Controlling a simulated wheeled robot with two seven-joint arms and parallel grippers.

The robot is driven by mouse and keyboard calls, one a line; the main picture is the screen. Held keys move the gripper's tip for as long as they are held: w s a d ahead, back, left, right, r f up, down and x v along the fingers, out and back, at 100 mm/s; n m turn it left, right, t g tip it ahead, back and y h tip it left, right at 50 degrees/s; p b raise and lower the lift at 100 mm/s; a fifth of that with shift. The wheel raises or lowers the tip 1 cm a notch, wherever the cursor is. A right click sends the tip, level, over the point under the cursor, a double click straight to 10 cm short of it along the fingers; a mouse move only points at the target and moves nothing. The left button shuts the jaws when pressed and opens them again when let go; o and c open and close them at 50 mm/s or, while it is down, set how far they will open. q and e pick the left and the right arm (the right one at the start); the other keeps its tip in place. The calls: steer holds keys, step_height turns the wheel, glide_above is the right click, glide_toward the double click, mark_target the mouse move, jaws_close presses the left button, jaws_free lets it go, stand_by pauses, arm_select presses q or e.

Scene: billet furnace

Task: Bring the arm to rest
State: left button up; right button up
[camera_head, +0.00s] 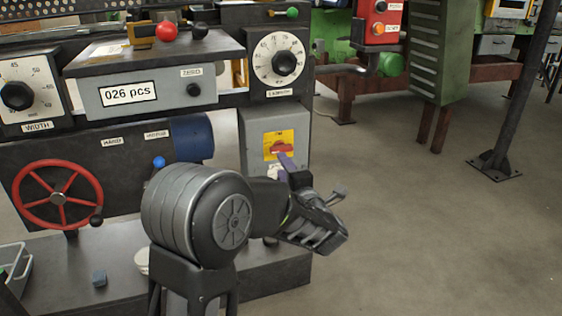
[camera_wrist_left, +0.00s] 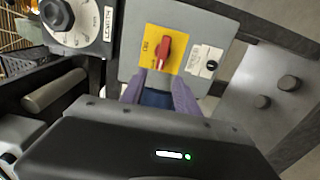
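My left gripper (camera_head: 287,162) is in front of the grey switch box (camera_head: 247,133) at the machine's right end. Its purple fingers show in the left wrist view (camera_wrist_left: 160,82), standing apart with a gap between them. The red rotary switch handle (camera_wrist_left: 163,52) on its yellow plate (camera_wrist_left: 150,38) lies just beyond the fingertips. I cannot tell whether the fingers touch it. My left arm covers the lower part of the box. My right gripper is not in view.
The length dial (camera_head: 284,63) sits above the switch box. A red handwheel (camera_head: 58,194) and a counter reading "026 pcs" (camera_head: 128,94) are to the left. A dark post (camera_head: 517,95) stands at right. The floor (camera_head: 430,230) right of the arm is clear.

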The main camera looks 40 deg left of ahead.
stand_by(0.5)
